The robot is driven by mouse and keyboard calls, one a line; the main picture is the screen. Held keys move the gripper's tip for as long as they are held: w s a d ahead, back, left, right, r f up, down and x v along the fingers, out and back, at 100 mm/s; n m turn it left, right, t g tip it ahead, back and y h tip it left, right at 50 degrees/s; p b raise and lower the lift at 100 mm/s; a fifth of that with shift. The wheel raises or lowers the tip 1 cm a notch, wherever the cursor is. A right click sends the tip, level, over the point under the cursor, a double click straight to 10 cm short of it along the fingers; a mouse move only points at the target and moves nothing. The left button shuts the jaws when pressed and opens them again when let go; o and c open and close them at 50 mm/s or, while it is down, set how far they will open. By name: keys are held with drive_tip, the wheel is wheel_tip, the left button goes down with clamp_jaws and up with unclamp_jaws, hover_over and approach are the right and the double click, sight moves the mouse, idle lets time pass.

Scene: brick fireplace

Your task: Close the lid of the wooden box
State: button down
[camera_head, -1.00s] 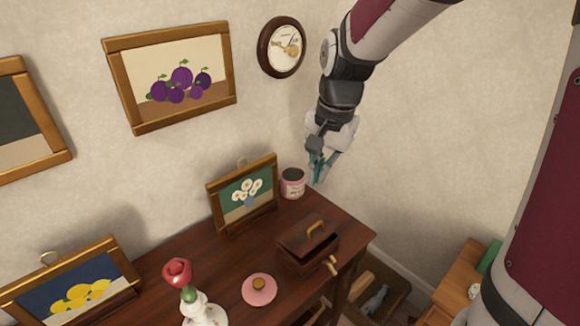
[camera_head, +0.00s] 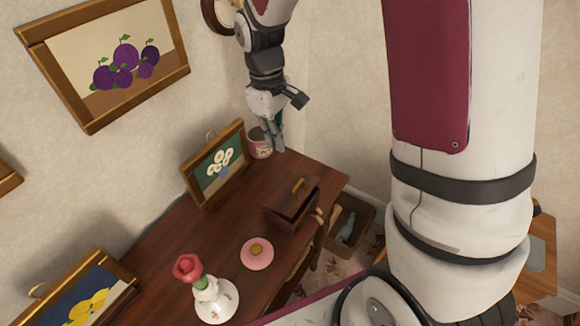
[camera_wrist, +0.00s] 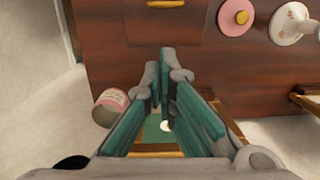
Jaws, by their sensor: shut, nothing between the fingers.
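The small dark wooden box (camera_head: 287,219) stands on the right part of the dark table. Its lid (camera_head: 302,205), with a gold handle (camera_head: 297,187), looks raised and tilted, with a dark gap below it. In the wrist view the box's lid (camera_wrist: 186,19) is cut off at the top edge. My gripper (camera_head: 276,147) is shut and empty, pointing down in front of the wall, above the far side of the table and behind the box. It touches nothing that I can see. Its closed fingers (camera_wrist: 166,52) also show in the wrist view.
A pink-labelled can (camera_head: 260,144) and a framed flower picture (camera_head: 217,165) stand near my gripper at the table's back. A pink lid-like disc (camera_head: 257,253) and a white vase with a rose (camera_head: 214,298) stand left of the box. The tabletop between them is clear.

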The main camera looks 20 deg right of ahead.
sight(300, 182)
drive_tip(key=s+f, duration=0.1)
drive_tip(key=f, duration=0.1)
drive_tip(key=s+d+f, duration=0.1)
drive_tip(key=f, duration=0.2)
drive_tip(key=f+p, duration=0.1)
drive_tip(key=f, duration=0.1)
drive_tip(key=shift+s+d+f, duration=0.2)
drive_tip(key=shift+s+d, duration=0.05)
drive_tip(key=shift+s, duration=0.15)
drive_tip(key=shift+s+d+f, duration=0.2)
drive_tip(key=shift+s+f, duration=0.05)
drive_tip(key=shift+f, duration=0.1)
drive_tip(key=shift+s+d+f+p, duration=0.3)
drive_tip(key=shift+s+d+p, duration=0.05)
drive_tip(key=shift+s, duration=0.2)
drive_tip(key=shift+s+d+f+p, duration=0.3)
drive_tip(key=shift+s+d, duration=0.05)
drive_tip(key=shift+s, duration=0.2)
drive_tip(key=shift+s+d+f, duration=0.15)
drive_tip(key=shift+s+f, duration=0.05)
drive_tip(key=shift+w, duration=0.1)
